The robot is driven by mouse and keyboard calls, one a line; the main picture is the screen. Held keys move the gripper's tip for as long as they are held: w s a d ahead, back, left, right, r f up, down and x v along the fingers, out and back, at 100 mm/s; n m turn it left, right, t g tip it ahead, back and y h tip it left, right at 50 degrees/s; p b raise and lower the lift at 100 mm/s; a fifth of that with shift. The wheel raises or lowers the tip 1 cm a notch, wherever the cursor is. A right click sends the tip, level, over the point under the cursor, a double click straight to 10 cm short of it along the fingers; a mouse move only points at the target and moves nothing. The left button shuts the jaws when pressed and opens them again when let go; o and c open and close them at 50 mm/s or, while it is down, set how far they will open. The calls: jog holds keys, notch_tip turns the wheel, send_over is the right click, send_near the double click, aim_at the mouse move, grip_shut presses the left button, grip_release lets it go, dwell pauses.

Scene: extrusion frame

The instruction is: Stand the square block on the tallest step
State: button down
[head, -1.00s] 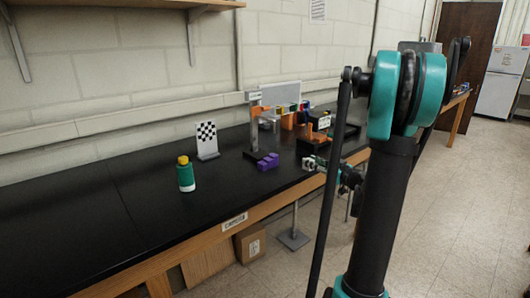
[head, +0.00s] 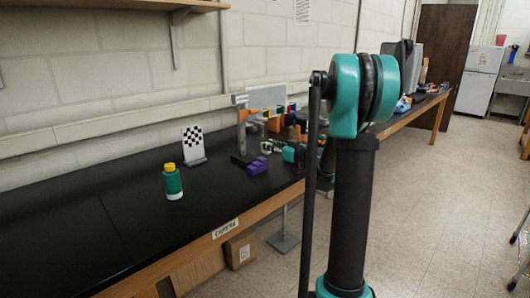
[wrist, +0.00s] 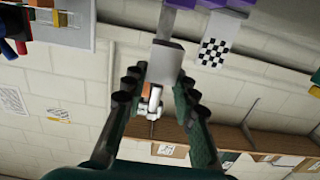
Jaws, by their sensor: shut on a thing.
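The purple stepped block (head: 258,165) stands on the black bench near its front edge in the head view. Its purple underside or edge also shows at the top of the wrist view (wrist: 208,4). My gripper (wrist: 160,80) is shut on a grey square block (wrist: 166,62), which sits between the fingertips in the wrist view. In the head view my gripper (head: 268,147) is small, just behind and right of the purple steps, at about their height or a little above. Whether the block touches the steps cannot be told.
A grey extrusion frame (head: 243,130) with coloured parts stands just behind the steps. A checkerboard plate (head: 193,143) and a green bottle with yellow cap (head: 172,182) stand to the left. The bench (head: 100,215) is clear at left.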

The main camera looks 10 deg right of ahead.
aim_at(270, 152)
jog(key=shift+x, duration=1.05)
jog(key=shift+w+a+f, duration=0.15)
jog(key=shift+w+f, duration=0.05)
jog(key=shift+f, duration=0.65)
jog(key=shift+w+a+f, duration=0.15)
jog(key=shift+f, duration=0.7)
jog(key=shift+f, duration=0.1)
jog(key=c, duration=1.2)
grip_release()
jog(key=shift+s+d, duration=0.1)
jog(key=v, duration=1.1)
jog(key=shift+s+d, duration=0.25)
jog(key=shift+s, duration=0.05)
